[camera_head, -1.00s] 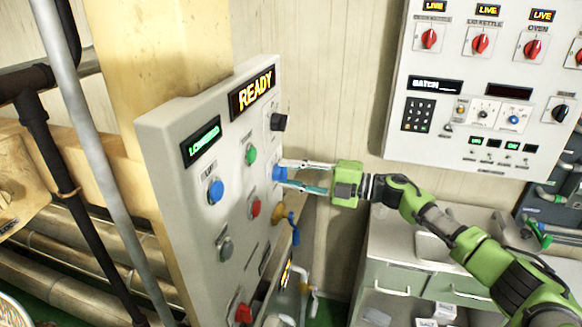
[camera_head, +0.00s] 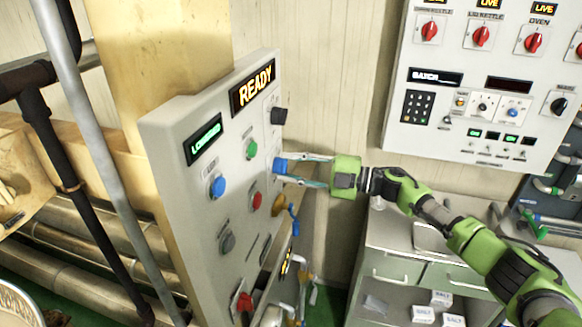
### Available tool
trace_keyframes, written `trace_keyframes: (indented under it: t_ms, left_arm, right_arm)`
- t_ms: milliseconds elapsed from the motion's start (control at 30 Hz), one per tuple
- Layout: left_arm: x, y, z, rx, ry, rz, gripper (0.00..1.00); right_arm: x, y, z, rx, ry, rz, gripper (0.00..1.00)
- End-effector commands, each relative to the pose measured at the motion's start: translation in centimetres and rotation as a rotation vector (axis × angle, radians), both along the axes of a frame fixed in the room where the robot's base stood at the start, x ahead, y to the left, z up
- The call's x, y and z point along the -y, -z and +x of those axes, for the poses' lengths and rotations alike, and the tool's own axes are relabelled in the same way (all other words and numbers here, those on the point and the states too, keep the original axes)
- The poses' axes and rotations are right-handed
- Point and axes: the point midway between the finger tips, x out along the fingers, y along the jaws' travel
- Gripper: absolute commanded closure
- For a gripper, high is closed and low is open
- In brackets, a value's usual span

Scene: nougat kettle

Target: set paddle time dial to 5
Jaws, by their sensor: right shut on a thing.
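The knob labels are too small to read, so I cannot tell by label which one is the paddle time dial. My right gripper (camera_head: 282,173) reaches in from the right and is shut on the blue knob, with its fingers above and below it. The knob's pointer and scale cannot be made out. My left gripper is out of view.
The panel also has a lit READY display (camera_head: 252,88), a green display (camera_head: 204,140), and blue, green, red and grey buttons. A wall panel (camera_head: 440,60) with red knobs hangs at the right. A cabinet (camera_head: 395,245) stands below it. Pipes run along the left.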

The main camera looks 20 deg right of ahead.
Motion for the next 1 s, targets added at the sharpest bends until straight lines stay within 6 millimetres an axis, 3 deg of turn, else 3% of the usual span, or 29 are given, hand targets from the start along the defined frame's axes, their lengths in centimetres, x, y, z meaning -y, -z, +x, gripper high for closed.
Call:
trace_keyframes:
  t_ms: [33, 100, 533, 1000]
  left_arm:
    - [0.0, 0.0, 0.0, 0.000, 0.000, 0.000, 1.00]
    - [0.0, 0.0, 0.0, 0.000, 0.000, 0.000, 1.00]
    - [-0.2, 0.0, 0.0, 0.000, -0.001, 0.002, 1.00]
    - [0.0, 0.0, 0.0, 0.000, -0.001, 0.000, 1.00]
  right_arm:
    - [0.0, 0.0, 0.0, 0.000, 0.001, 0.000, 0.67]
    - [0.0, 0.0, 0.0, 0.001, 0.001, -0.001, 0.55]
    - [0.8, 0.1, -0.4, 0.000, 0.001, -0.003, 0.55]
    - [8.2, 0.1, -5.5, -0.002, 0.002, -0.002, 0.55]
